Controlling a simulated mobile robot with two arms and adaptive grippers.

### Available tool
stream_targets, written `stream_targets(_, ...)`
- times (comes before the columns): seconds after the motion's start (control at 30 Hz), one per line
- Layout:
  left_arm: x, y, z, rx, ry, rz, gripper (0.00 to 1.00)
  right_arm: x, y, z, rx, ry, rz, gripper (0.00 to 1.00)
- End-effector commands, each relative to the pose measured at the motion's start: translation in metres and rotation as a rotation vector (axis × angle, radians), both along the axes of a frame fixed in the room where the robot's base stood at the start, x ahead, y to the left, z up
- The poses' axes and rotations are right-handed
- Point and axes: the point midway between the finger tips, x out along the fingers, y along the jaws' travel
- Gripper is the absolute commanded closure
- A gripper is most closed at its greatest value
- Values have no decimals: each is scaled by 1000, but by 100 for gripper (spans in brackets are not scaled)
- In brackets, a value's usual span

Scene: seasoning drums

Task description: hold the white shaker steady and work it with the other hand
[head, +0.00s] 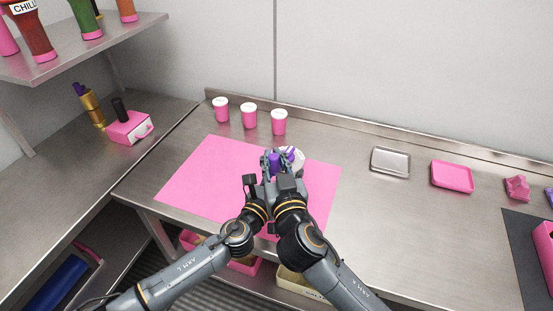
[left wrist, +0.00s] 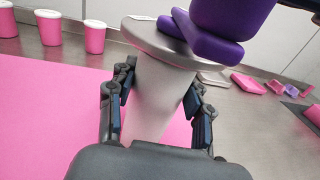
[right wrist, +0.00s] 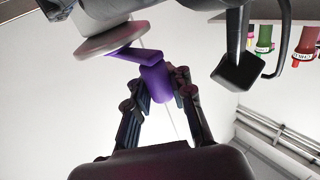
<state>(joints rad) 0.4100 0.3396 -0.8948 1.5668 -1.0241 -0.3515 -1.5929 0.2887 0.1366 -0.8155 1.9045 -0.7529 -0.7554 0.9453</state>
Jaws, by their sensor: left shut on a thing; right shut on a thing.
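The white shaker (left wrist: 155,100) has a tapered pale body and a wide round top. It stands out of the mat's plane between the fingers of my left gripper (left wrist: 158,80), which is shut on its body. A purple crank (left wrist: 215,30) sits on top of it. My right gripper (right wrist: 158,88) is shut on the purple knob (right wrist: 156,82) of the crank. In the head view both grippers meet over the pink mat (head: 205,180), and only the shaker's pale edge (head: 297,158) and purple parts show. Its lower end is hidden.
Several pink cups with white tops, one of them the right one (head: 279,122), stand along the back. A metal tray (head: 390,162) and a pink tray (head: 452,177) lie to the right. A pink box (head: 130,128) stands on the left counter. The mat's left part is clear.

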Motion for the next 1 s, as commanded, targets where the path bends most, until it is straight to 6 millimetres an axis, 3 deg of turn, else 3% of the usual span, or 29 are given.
stream_targets(0.07,1,1,-1,1,3,3,91,-2,7,2,9,0,-17,100)
stream_targets(1.0,0,1,-2,3,3,2,91,-2,7,4,8,-5,-24,100)
